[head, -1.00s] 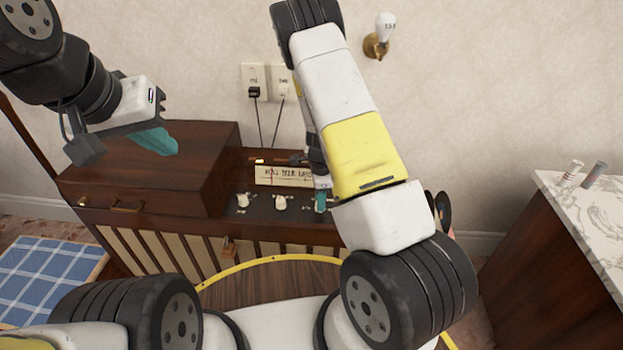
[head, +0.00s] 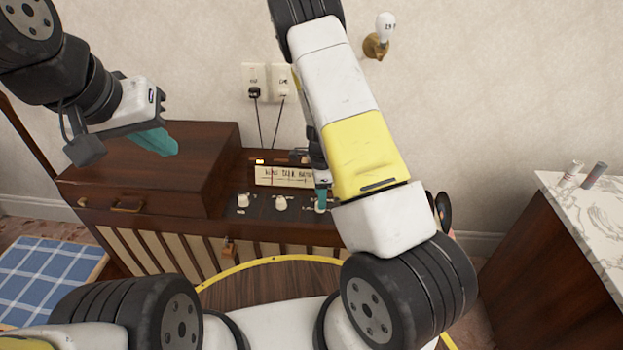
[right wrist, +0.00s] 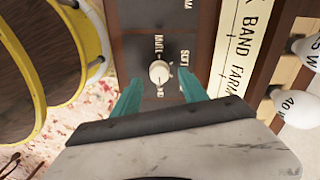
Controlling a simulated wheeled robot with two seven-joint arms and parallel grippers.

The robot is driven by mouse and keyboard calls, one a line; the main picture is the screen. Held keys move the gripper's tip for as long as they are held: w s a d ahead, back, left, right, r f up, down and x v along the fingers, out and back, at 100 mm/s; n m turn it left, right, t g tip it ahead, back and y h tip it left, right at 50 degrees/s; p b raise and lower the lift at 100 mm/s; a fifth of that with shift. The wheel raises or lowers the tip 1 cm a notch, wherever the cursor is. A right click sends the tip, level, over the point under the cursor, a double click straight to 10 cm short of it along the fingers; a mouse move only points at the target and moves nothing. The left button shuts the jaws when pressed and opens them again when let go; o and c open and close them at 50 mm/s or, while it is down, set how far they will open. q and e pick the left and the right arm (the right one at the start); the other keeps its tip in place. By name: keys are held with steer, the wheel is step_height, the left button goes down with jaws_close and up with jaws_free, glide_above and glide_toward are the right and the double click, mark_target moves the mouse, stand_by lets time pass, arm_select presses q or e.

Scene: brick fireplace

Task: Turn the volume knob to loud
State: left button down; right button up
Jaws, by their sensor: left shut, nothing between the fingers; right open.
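The cabinet's dark control panel (head: 262,208) carries white knobs in a row. A left knob (head: 243,200) and a middle knob (head: 280,203) show clearly in the head view. In the right wrist view a round white knob (right wrist: 160,72) with a dark pointer mark sits between the fingertips of my right gripper (right wrist: 161,92). Small white lettering surrounds it, too blurred to read surely. The teal fingers are open on either side, with gaps to the knob. In the head view my right gripper (head: 321,192) is over the panel's right end. My left gripper (head: 158,142) is shut and empty above the cabinet lid.
A lettered dial strip (head: 284,177) lies behind the knobs. Light bulbs (right wrist: 300,104) show at the right of the wrist view. A raised wooden lid (head: 150,170) fills the cabinet's left. A marble-topped counter (head: 590,205) stands at right.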

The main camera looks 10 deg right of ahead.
step_height(320, 180, up, 6)
steer(key=shift+f, duration=0.1)
stand_by(0.4)
steer(key=shift+a+r, duration=0.1)
steer(key=shift+r, duration=0.1)
steer(key=s+a+r+n+t+y, duration=0.15)
steer(key=s+r+n, duration=0.3)
steer(key=r, duration=0.65)
steer(key=s+a+r+n+t+y, duration=0.15)
steer(key=s+r+n, duration=0.3)
steer(key=r, duration=0.75)
steer(key=s+r+n+t, duration=0.3)
steer(key=s+r+n, duration=0.7)
steer(key=s, duration=0.5)
steer(key=shift+s+d+r+h, duration=0.25)
steer(key=shift+d+r+h, duration=0.2)
steer(key=shift+r, duration=0.1)
